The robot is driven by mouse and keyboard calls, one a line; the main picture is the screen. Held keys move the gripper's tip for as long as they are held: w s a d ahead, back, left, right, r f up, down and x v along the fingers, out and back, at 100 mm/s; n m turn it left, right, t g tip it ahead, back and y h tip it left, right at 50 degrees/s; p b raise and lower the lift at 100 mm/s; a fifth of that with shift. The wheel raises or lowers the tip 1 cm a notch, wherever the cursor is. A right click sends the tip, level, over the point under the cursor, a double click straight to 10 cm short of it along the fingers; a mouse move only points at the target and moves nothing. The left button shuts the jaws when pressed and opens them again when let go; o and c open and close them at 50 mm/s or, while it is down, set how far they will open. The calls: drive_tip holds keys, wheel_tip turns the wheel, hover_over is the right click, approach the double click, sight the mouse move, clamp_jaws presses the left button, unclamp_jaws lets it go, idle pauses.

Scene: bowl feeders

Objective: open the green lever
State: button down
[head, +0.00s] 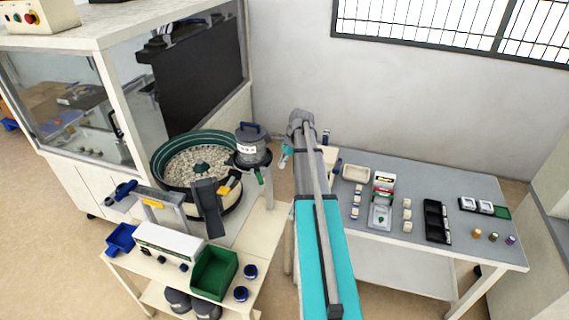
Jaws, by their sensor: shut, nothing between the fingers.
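The green lever (260,177) hangs under the grey lidded hopper (251,146), which stands on a post at the right edge of the bowl feeder. The lever looks small and points downward. My gripper (283,161) is at the far end of my arm, just right of the hopper and a little above and right of the lever. It is small in view and partly hidden by my arm. It looks shut and empty, with a gap between it and the lever.
The round bowl feeder (161,157), full of pale parts, stands left of the hopper. A green bin (214,272) and blue cups sit on the front bench. A grey table (455,172) with trays and small parts is at right. A glass-sided cabinet (65,95) stands behind left.

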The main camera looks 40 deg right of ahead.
sight(259, 175)
drive_tip(key=w+a+f+b, duration=0.2)
drive_tip(key=a+f+b, duration=0.1)
drive_tip(key=a+f, duration=0.1)
drive_tip(key=shift+a+f+b, duration=0.15)
drive_tip(key=shift+a+b, duration=0.2)
drive_tip(key=shift+a, duration=0.3)
drive_tip(key=shift+s+d, duration=0.1)
drive_tip(key=shift+s, duration=0.05)
idle(0.5)
